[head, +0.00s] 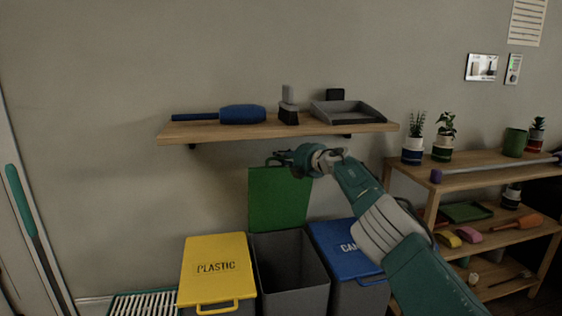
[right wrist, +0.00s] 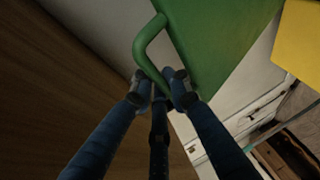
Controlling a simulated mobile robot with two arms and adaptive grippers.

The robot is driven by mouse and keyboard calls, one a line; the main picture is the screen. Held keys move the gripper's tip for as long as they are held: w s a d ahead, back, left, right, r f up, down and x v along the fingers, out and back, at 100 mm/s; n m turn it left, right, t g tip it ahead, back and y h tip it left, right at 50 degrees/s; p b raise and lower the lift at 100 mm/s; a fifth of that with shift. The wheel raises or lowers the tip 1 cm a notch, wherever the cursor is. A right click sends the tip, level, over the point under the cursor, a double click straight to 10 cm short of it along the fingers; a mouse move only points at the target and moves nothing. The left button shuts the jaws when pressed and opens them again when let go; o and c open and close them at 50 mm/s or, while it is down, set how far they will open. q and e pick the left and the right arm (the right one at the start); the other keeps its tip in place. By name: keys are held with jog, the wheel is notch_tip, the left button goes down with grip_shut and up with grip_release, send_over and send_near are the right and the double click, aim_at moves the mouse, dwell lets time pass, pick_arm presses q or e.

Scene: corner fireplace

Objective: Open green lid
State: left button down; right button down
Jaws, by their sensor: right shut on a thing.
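The green lid (head: 279,200) stands upright, swung up at the back of the grey middle bin (head: 290,273), whose opening faces up. My right gripper (head: 283,158) is at the top edge of the lid, just under the wooden shelf. In the right wrist view my gripper (right wrist: 160,88) is shut on the green handle (right wrist: 147,45) of the lid, with its fingers at one end of the handle. The lid's green panel also shows there (right wrist: 215,40). My left gripper is in neither view.
A yellow bin lid marked PLASTIC (head: 217,270) is shut at the left, and a blue lid (head: 343,248) is shut at the right. The wooden shelf (head: 225,130) above holds a blue duster, a brush and a dustpan. A plant rack (head: 480,170) stands at the right.

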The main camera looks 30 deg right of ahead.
jog(key=shift+w+a+f, duration=0.1)
jog(key=shift+a, duration=0.25)
jog(key=c, duration=1.9)
grip_release()
jog(key=shift+o, duration=0.9)
jog(key=shift+w, duration=0.1)
jog(key=shift+d, duration=0.1)
